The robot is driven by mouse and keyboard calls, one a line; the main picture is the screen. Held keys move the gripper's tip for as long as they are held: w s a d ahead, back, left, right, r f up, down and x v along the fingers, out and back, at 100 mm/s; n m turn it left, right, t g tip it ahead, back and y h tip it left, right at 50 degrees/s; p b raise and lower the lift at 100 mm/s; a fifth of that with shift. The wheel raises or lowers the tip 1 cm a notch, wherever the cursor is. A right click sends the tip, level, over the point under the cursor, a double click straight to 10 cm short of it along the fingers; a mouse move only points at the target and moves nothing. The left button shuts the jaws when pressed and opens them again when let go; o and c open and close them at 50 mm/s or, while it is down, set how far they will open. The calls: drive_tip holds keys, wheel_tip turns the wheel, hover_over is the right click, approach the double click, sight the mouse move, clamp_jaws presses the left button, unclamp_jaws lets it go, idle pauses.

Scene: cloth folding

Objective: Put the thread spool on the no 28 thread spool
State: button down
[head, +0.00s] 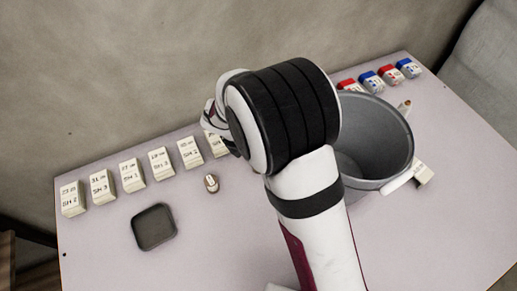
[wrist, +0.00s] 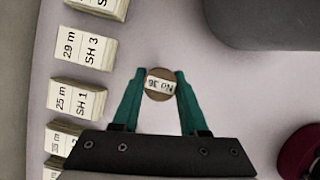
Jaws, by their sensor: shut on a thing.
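My gripper (wrist: 160,74) shows in the wrist view with its two teal fingers shut on a round brown spool (wrist: 154,97). The white label on the spool's top appears to read No 36, upside down in that view. The head view hides the fingers and this spool behind my arm. Another small spool (head: 211,184) with a pale top stands on the table in the head view, in front of the row of boxes. Its number is too small to read. What lies under the held spool is hidden.
Several pale labelled boxes (head: 131,175) stand in a row along the table's back left. A dark shallow tray (head: 154,227) lies in front of them. A grey bucket (head: 383,185) stands right of my arm. Red and blue boxes (head: 373,82) stand at the back right.

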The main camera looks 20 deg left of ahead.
drive_tip(key=shift+c, duration=2.2)
unclamp_jaws()
drive_tip(key=shift+f, duration=0.15)
